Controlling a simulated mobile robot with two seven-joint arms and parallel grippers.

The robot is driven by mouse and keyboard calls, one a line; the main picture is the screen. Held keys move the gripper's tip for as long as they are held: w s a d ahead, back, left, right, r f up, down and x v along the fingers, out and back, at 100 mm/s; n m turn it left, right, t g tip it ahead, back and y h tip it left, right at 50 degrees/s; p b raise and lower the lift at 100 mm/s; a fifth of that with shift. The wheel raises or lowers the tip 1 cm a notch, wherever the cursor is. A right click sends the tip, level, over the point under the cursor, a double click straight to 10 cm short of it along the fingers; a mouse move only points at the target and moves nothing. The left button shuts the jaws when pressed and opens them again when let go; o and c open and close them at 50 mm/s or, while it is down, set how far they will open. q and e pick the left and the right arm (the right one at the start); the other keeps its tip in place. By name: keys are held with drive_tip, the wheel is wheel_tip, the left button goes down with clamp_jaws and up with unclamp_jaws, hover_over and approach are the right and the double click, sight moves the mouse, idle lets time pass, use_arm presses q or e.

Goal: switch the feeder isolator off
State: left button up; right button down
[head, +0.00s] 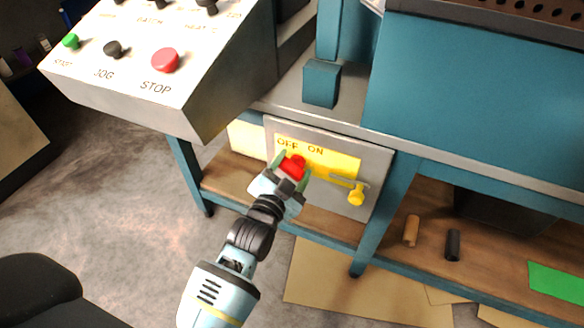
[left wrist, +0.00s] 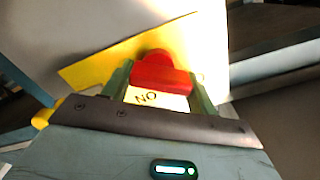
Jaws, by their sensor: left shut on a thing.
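The feeder isolator is a red rotary handle (head: 294,164) on a yellow label marked OFF and ON, set on a grey plate (head: 378,165) low on the blue machine frame. My left gripper (head: 291,170) has its green fingers on either side of the handle and is shut on it. In the left wrist view the red handle (left wrist: 160,72) sits between the two fingers, with the word ON showing upside down by the palm. The fingers and palm cover part of the handle, so I cannot tell exactly which mark it points to. My right gripper is not in view.
A yellow catch (head: 356,195) sticks out of the plate's right side. Above left is a sloped control box (head: 205,105) with a red STOP button (head: 165,60). A brown cylinder (head: 411,230) and a black one (head: 453,245) stand on the lower shelf. Cardboard lies on the floor.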

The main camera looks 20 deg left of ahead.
use_arm(q)
drive_tip(key=shift+c, duration=0.5)
drive_tip(key=shift+r+n+p, duration=0.15)
drive_tip(key=shift+n+p, duration=0.6)
drive_tip(key=shift+n, duration=0.05)
drive_tip(key=shift+a+n+p, duration=0.1)
drive_tip(key=shift+n+p, duration=0.45)
drive_tip(key=shift+n, duration=0.15)
drive_tip(key=shift+n+p, duration=0.6)
drive_tip(key=shift+n, duration=0.4)
drive_tip(key=shift+a+f+n+p, duration=0.15)
drive_tip(key=shift+n+p, duration=0.3)
drive_tip(key=shift+n, duration=0.55)
